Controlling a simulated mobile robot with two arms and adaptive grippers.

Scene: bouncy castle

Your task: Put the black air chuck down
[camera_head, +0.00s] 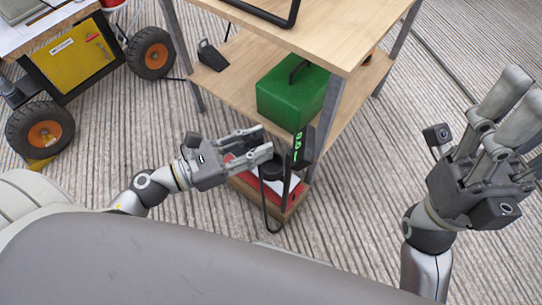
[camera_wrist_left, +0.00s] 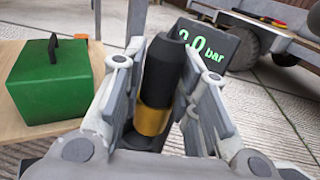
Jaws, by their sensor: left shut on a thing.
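The black air chuck (camera_wrist_left: 163,68) has a gold collar and sits between the fingers of my left gripper (camera_wrist_left: 155,90) in the left wrist view. In the head view my left gripper (camera_head: 262,143) is shut on it, beside the table's near post, and the fingers mostly hide the chuck. My right gripper (camera_head: 515,105) is at the right, its fingers apart and empty.
A display (camera_head: 301,147) with green digits is close to my left gripper; it reads "0.0 bar" in the left wrist view (camera_wrist_left: 208,50). A green box (camera_head: 290,98) stands on the lower shelf (camera_head: 235,75). A black hose (camera_head: 265,205) loops below. A yellow wheeled cart (camera_head: 75,55) is at upper left.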

